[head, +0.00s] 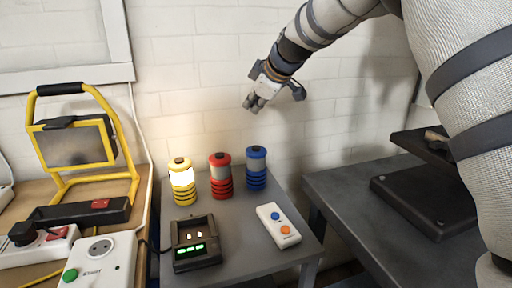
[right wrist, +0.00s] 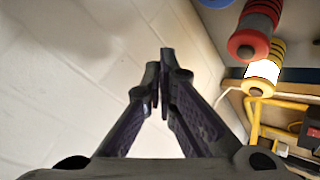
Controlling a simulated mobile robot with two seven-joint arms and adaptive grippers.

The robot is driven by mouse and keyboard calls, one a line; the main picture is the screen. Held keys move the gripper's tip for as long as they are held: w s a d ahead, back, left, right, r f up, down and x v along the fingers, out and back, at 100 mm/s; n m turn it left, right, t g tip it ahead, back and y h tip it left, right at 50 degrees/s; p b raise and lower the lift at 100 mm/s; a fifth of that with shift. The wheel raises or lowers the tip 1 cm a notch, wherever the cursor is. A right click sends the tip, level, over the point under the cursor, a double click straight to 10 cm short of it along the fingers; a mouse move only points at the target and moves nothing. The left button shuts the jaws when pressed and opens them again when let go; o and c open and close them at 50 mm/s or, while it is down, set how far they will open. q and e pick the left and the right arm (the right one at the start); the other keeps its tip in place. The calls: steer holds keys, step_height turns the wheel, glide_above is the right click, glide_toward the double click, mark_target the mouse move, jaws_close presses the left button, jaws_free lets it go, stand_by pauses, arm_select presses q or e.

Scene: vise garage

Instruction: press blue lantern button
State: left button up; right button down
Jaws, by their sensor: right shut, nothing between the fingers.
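The blue lantern (head: 256,170) stands upright on the small grey table, the rightmost of three lanterns. It has a dark button on its top (head: 256,149) and its clear band is unlit. In the right wrist view only a sliver of the blue lantern (right wrist: 214,3) shows at the top edge. My right gripper (head: 252,105) is shut and empty, with its fingers pointing down. It hangs in front of the white brick wall, well above the blue lantern and apart from it. In the right wrist view its fingertips (right wrist: 162,65) are together. My left gripper is not in view.
The red lantern (head: 220,178) and the lit yellow lantern (head: 182,178) stand left of the blue one. A dark charger (head: 195,243) and a white remote (head: 278,226) lie in front on the grey table (head: 235,245). A yellow work lamp (head: 75,145) stands left; a dark table is right.

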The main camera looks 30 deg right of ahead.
mark_target(254, 148)
step_height(254, 148, down, 8)
steer(key=shift+f, duration=0.2)
steer(key=shift+f, duration=0.1)
stand_by(1.5)
steer(key=shift+f, duration=0.3)
steer(key=shift+f, duration=0.5)
stand_by(0.7)
steer(key=shift+r, duration=0.9)
steer(key=shift+r, duration=2.55)
